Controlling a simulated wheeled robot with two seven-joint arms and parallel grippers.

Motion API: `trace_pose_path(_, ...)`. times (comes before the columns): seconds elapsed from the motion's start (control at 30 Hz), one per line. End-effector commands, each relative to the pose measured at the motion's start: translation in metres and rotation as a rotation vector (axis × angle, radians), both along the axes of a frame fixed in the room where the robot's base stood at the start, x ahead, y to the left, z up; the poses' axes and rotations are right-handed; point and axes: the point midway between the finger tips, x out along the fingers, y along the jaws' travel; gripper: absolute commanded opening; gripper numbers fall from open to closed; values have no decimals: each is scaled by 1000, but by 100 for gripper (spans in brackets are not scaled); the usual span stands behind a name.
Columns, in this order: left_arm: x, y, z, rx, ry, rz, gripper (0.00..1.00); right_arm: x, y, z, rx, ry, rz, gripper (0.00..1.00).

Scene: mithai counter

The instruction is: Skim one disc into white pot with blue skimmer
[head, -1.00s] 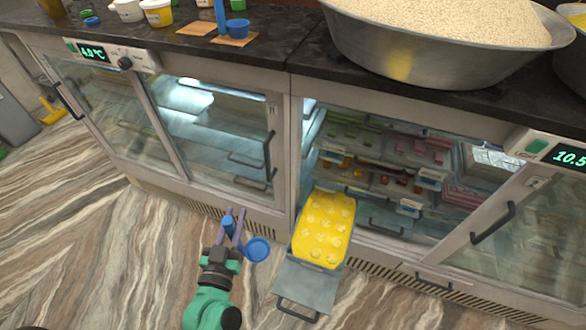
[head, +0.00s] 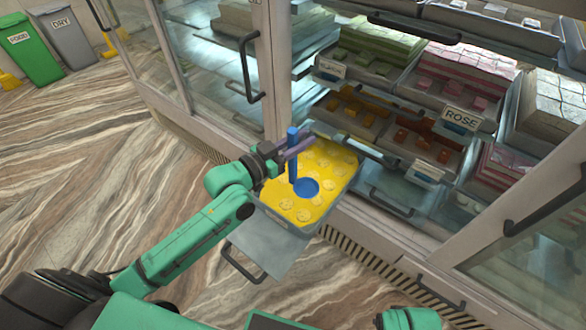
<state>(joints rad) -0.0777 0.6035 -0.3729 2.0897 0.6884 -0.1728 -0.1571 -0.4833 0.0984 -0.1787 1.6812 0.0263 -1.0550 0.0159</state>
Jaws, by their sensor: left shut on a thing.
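My left gripper (head: 293,148) is shut on the upright handle of the blue skimmer (head: 305,187). The skimmer's round bowl is low over the yellow liquid in the tray (head: 270,217); I cannot tell whether it touches the liquid. Several pale yellow discs (head: 286,204) lie in the liquid around the bowl, and the bowl looks empty. The white pot is not in view now. A green part of my right arm shows at the bottom right, but its gripper is not in view.
The tray is on a pulled-out drawer (head: 245,250) in front of the open display case. Shelves of sweets stand behind it, one with a ROSE label (head: 461,119). Dark door handles (head: 545,202) stick out. Green and grey bins (head: 66,35) stand far left.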

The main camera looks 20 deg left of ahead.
Motion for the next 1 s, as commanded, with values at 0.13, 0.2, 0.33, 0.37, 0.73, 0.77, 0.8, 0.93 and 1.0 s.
trace_pose_path(0.13, 32, 22, -47, 6, -9, -20, 0, 13, 5, -27, 13, -12, -3, 50)
trace_pose_path(0.2, 41, 30, -48, 2, -6, -17, 0, 15, 6, -21, 16, -13, -3, 50)
trace_pose_path(0.33, 47, 38, -43, -3, -4, -11, 0, 16, 7, -10, 18, -13, -2, 50)
trace_pose_path(0.37, 47, 38, -43, -3, -3, -11, 0, 16, 7, -7, 19, -13, -2, 50)
trace_pose_path(0.73, 47, 37, -67, -5, -2, -12, 0, 11, 12, 50, 41, -31, 16, 50)
trace_pose_path(0.77, 47, 37, -70, -5, -2, -12, 0, 9, 12, 55, 42, -32, 18, 50)
trace_pose_path(0.8, 47, 37, -73, -6, -2, -12, 0, 7, 12, 63, 45, -34, 20, 50)
trace_pose_path(0.93, 47, 37, -80, -5, -2, -12, 0, 20, 28, 46, 87, -111, 45, 50)
trace_pose_path(1.0, 47, 37, -84, -5, -2, -12, 0, 27, 37, 38, 113, -158, 56, 50)
